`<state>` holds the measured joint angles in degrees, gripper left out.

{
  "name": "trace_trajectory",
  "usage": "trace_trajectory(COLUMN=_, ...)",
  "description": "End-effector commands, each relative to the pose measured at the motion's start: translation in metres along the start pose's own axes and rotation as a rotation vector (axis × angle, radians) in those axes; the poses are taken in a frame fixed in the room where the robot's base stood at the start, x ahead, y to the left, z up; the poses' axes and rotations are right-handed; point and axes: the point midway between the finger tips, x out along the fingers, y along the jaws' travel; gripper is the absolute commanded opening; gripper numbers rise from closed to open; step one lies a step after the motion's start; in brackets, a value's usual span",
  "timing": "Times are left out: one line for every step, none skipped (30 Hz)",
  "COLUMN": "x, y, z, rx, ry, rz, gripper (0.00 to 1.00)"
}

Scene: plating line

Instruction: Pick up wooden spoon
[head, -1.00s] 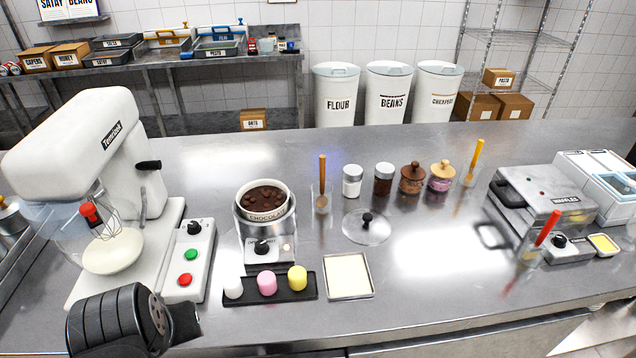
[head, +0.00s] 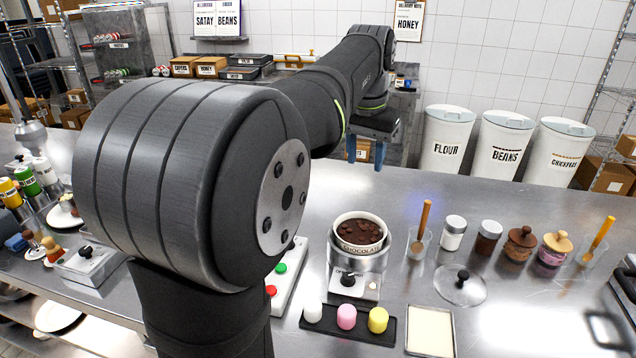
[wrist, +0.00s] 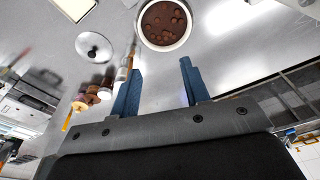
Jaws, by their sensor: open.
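The wooden spoon (head: 423,222) stands upright, leaning slightly, in a clear glass (head: 418,246) to the right of the chocolate pot. In the wrist view, the spoon (wrist: 130,60) shows beside one finger, partly hidden by it. My gripper (head: 366,150) is open and empty, its blue fingers pointing down above the far side of the counter, behind and left of the spoon. In the wrist view, my gripper (wrist: 160,82) has its two blue fingers spread apart with nothing between them.
The chocolate pot (head: 360,234) sits on a warmer left of the spoon. Jars (head: 488,238) and a glass lid (head: 460,288) stand to the spoon's right. A dark tray (head: 346,336) with marshmallow-like pieces is in front. My arm hides much of the left counter.

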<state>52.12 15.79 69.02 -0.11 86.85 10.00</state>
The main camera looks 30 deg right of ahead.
Motion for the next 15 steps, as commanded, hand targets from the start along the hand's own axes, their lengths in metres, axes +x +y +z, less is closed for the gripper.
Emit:
trace_trajectory(x=0.004, y=0.011, z=-0.02, rx=0.033, ry=-0.015, rz=0.006, gripper=0.42)
trace_trajectory(x=0.005, y=0.017, z=-0.03, rx=0.051, ry=-0.024, rz=0.01, gripper=0.42)
trace_trajectory(x=0.007, y=0.025, z=-0.043, rx=0.076, ry=-0.037, rz=0.014, gripper=0.42)
trace_trajectory(x=0.009, y=0.032, z=-0.052, rx=0.094, ry=-0.045, rz=0.017, gripper=0.42)
trace_trajectory(x=0.011, y=0.039, z=-0.061, rx=0.113, ry=-0.054, rz=0.02, gripper=0.42)
trace_trajectory(x=0.014, y=0.048, z=-0.073, rx=0.136, ry=-0.065, rz=0.023, gripper=0.42)
trace_trajectory(x=0.016, y=0.056, z=-0.081, rx=0.154, ry=-0.075, rz=0.026, gripper=0.42)
trace_trajectory(x=0.019, y=0.062, z=-0.089, rx=0.17, ry=-0.083, rz=0.029, gripper=0.42)
trace_trajectory(x=0.022, y=0.072, z=-0.098, rx=0.193, ry=-0.092, rz=0.032, gripper=0.42)
trace_trajectory(x=0.025, y=0.078, z=-0.104, rx=0.207, ry=-0.1, rz=0.034, gripper=0.42)
trace_trajectory(x=0.027, y=0.085, z=-0.11, rx=0.221, ry=-0.106, rz=0.036, gripper=0.42)
trace_trajectory(x=0.029, y=0.092, z=-0.116, rx=0.238, ry=-0.114, rz=0.038, gripper=0.42)
trace_trajectory(x=0.032, y=0.097, z=-0.12, rx=0.248, ry=-0.12, rz=0.039, gripper=0.42)
trace_trajectory(x=0.034, y=0.102, z=-0.124, rx=0.258, ry=-0.124, rz=0.04, gripper=0.42)
trace_trajectory(x=0.035, y=0.107, z=-0.127, rx=0.268, ry=-0.13, rz=0.042, gripper=0.42)
